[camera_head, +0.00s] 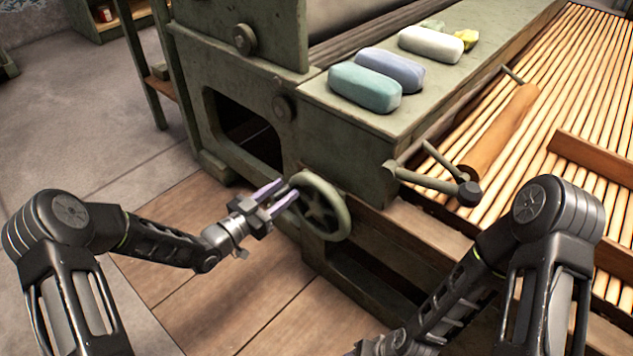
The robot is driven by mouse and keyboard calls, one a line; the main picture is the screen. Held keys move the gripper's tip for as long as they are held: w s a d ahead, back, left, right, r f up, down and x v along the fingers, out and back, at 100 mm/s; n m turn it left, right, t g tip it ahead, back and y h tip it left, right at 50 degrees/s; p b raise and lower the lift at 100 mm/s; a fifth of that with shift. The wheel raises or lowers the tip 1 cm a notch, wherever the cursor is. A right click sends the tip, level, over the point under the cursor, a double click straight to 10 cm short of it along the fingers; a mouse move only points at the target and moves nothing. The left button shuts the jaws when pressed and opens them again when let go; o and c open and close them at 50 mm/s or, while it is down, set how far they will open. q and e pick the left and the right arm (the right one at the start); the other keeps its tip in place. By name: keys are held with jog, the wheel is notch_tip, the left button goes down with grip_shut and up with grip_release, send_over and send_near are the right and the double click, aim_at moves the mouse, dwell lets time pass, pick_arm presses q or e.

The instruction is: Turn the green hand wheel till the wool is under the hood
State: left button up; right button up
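The green hand wheel (326,207) stands on the front side of the green machine, with dark spokes inside its rim. My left gripper (288,189) is at the left edge of the wheel. Its two purple fingers are apart, and a dark peg-like part shows between them; I cannot tell whether they touch it. Soft-looking blocks in teal (365,87), blue-violet (391,69) and white (430,45) lie on the machine's top ledge. I cannot identify the wool or the hood with certainty.
A slatted lattice apron (572,75) fills the right, with a wooden roller (500,132) across it. A lever with a dark knob (469,193) sticks out right of the wheel. Small yellow (466,38) and green lumps lie at the ledge's back. Plank floor (190,220) is clear at left.

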jog(key=shift+s+a, duration=0.1)
jog(key=shift+s, duration=0.25)
pick_arm(q)
jog(key=shift+p+v, duration=0.6)
jog(key=shift+v, duration=3.4)
pick_arm(e)
jog(key=shift+r, duration=0.6)
jog(key=shift+w, duration=0.1)
